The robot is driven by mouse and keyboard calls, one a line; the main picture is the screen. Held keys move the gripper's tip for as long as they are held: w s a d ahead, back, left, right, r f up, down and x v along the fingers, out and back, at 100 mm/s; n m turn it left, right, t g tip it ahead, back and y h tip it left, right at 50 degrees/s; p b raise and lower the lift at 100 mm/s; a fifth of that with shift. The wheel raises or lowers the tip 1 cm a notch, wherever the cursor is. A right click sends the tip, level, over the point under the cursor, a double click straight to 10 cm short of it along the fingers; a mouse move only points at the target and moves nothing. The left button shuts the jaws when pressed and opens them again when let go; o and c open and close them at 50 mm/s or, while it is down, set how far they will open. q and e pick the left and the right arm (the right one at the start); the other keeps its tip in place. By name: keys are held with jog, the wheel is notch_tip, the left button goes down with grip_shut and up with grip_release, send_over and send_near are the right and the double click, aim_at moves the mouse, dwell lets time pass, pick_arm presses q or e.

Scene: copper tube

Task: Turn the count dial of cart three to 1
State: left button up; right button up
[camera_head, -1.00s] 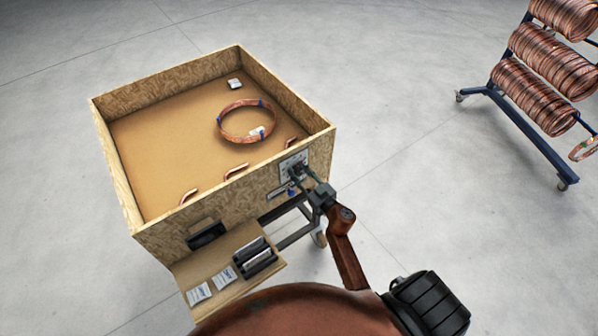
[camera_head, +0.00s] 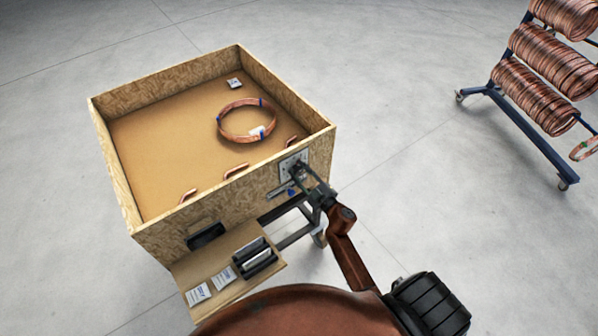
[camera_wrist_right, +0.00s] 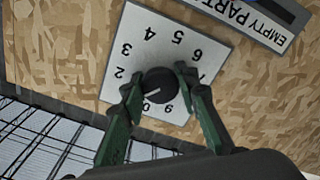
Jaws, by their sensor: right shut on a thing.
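The count dial's white plate (camera_head: 287,166) is on the front wall of the open chipboard cart (camera_head: 165,222), near its right corner. In the right wrist view, the black knob (camera_wrist_right: 160,84) sits amid a ring of digits on the plate (camera_wrist_right: 150,20). My right gripper (camera_wrist_right: 159,83) is shut on the knob, a green finger on each side; it also shows in the head view (camera_head: 304,172). The knob's pale mark points toward the lower left, near the 0 and the left finger. The digit 1 is hidden, apparently behind that finger. My left gripper is not in view.
An "EMPTY PART" label (camera_wrist_right: 280,30) is beside the dial plate. A copper coil (camera_head: 221,125) and short bent tubes lie in the cart. A shelf (camera_head: 180,268) with cards and a black holder juts below. A blue rack (camera_head: 530,125) of copper coils stands at right; floor between is clear.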

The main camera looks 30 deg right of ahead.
jog(key=shift+n, duration=0.5)
jog(key=o, duration=1.2)
jog(key=shift+c, duration=0.2)
jog(key=s, duration=1.2)
jog(key=shift+d, duration=0.45)
jog(key=shift+f, duration=0.1)
